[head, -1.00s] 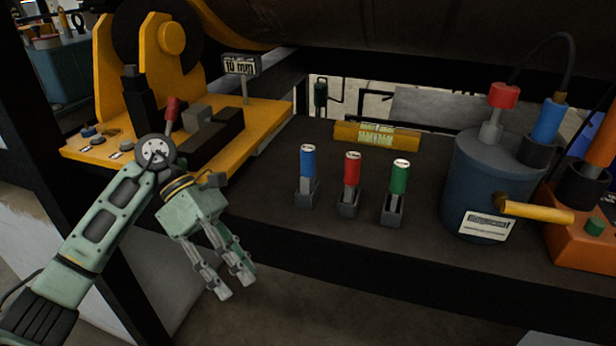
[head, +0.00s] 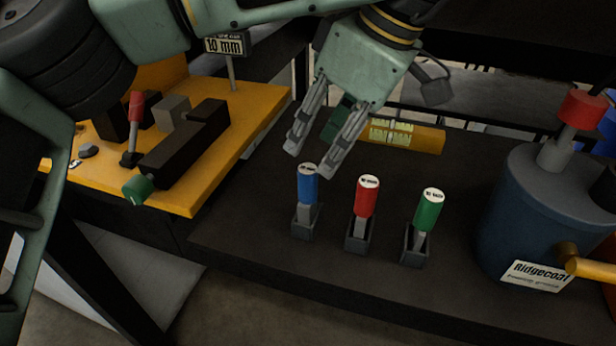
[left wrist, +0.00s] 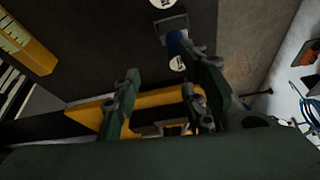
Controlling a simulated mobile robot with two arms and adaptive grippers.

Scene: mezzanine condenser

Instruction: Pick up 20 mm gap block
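Three upright gap blocks with coloured grips stand in small dark holders on the dark bench: blue (head: 308,187), red (head: 366,200) and green (head: 429,212). The labels on their tops are too small to read surely, so I cannot tell which is 20 mm. My left gripper (head: 313,162) points down just behind and above the blue block, fingers apart and empty. In the left wrist view the blue block (left wrist: 174,44) is by the right-hand finger of my open left gripper (left wrist: 158,66). My right gripper is not in view.
A yellow spirit level (head: 420,138) lies behind the blocks. A yellow fixture (head: 185,200) with a red-handled lever (head: 136,107) and a "10 mm" sign (head: 226,45) stands left. A blue Ridgecoat pot (head: 505,225) stands right. The bench's front strip is clear.

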